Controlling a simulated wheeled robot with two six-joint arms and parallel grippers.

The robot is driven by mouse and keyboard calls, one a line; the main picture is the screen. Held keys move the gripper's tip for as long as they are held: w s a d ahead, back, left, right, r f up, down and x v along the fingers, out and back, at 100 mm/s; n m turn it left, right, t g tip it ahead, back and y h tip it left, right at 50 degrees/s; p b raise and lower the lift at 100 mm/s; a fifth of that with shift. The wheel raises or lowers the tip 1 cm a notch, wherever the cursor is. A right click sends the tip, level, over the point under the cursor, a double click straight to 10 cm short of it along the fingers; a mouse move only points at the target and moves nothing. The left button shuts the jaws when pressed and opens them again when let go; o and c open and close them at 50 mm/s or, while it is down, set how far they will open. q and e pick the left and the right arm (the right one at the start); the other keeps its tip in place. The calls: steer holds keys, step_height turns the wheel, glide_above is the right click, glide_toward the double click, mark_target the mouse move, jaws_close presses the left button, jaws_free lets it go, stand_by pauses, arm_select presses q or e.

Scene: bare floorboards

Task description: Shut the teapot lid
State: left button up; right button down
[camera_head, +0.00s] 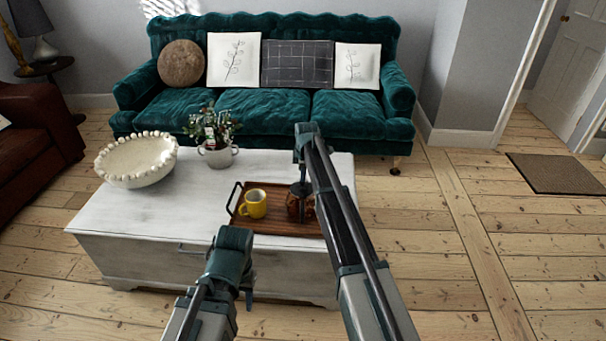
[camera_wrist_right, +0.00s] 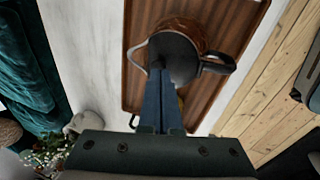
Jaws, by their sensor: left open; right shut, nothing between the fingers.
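The brown teapot (camera_head: 293,208) stands on a wooden tray, partly hidden behind my right arm in the head view. In the right wrist view the teapot (camera_wrist_right: 197,30) shows its brown body and a dark handle at the right. A dark round area (camera_wrist_right: 178,50) lies at its top; I cannot tell whether it is the lid or the open mouth. My right gripper (camera_head: 301,186) is shut and empty, pointing down over the teapot; its fingers (camera_wrist_right: 163,78) overlap the dark area. Contact is unclear. My left gripper (camera_head: 247,287) is open, away from the teapot at the table's near side.
A yellow mug (camera_head: 253,204) stands on the tray (camera_head: 277,226), left of the teapot. The white chest table (camera_head: 135,220) also holds a beaded bowl (camera_head: 137,163) and a potted plant (camera_head: 217,155). A green sofa (camera_head: 262,105) stands behind. The table's front left is clear.

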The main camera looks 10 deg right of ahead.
steer(key=shift+w+d+f+g, duration=0.1)
steer(key=shift+w+f+g, duration=0.2)
steer(key=shift+w+g, duration=0.25)
arm_select(q)
steer(key=shift+f+b, duration=0.35)
arm_select(e)
steer(key=shift+w+f, duration=0.1)
steer(key=shift+f, duration=0.15)
steer(key=shift+w, duration=0.1)
steer(key=shift+r+p, duration=0.65)
steer(key=shift+p, duration=0.05)
steer(key=r+p, duration=0.4)
steer(key=shift+d+r+p, duration=0.25)
steer(key=shift+r+p, duration=0.05)
step_height(320, 180, up, 8)
steer(key=p, duration=0.8)
glide_above(305, 186)
arm_select(q)
step_height(305, 186, up, 14)
steer(key=d, duration=0.1)
steer(key=shift+d, duration=0.4)
